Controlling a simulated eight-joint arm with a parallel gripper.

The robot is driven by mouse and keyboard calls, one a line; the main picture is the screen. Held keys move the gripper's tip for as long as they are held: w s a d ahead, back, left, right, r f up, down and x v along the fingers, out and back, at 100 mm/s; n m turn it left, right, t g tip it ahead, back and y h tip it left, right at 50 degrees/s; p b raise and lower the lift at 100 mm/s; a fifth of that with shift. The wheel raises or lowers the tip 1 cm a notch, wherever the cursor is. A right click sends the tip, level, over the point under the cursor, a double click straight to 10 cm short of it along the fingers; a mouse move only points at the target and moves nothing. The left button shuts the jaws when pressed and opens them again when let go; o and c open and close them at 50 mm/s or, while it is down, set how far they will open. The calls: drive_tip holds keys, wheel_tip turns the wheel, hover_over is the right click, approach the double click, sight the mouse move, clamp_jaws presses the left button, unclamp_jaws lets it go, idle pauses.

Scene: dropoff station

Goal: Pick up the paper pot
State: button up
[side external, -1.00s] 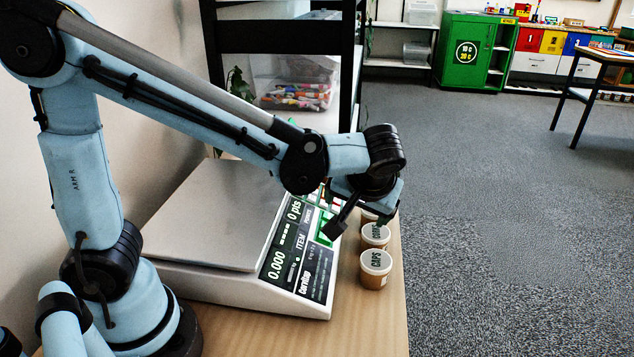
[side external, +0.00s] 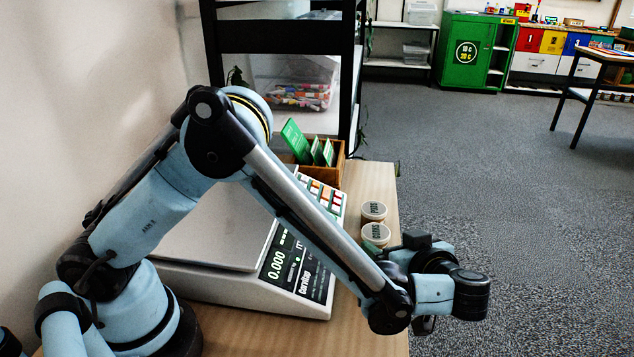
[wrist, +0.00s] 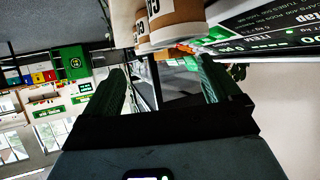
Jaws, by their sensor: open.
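Paper pots with pale lids stand in a row at the table's right edge. In the side view a pot lettered PODS (side external: 374,211) is behind one lettered CORKS (side external: 376,235). The CAPS pot seen earlier is hidden behind my arm. In the wrist view a brown pot with a white label (wrist: 178,14) fills the top middle, with others beyond it (wrist: 141,27). My gripper (wrist: 160,80) is open, with nothing between its dark fingers. The pots are just above its fingers in that picture, apart from them. In the side view my wrist mostly hides the gripper.
A scale (side external: 215,285) reading 0.000 stands left of the pots. A wooden box with green cards (side external: 327,170) is behind it, below a black shelf frame (side external: 280,37). The table (side external: 280,338) is bare in front. Open carpet lies right of the table.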

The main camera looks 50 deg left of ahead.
drive_tip(key=shift+w+x, duration=0.2)
drive_tip(key=shift+x, duration=3.8)
drive_tip(key=shift+r, duration=0.1)
drive_tip(key=shift+c, duration=0.5)
drive_tip(key=c, duration=1.2)
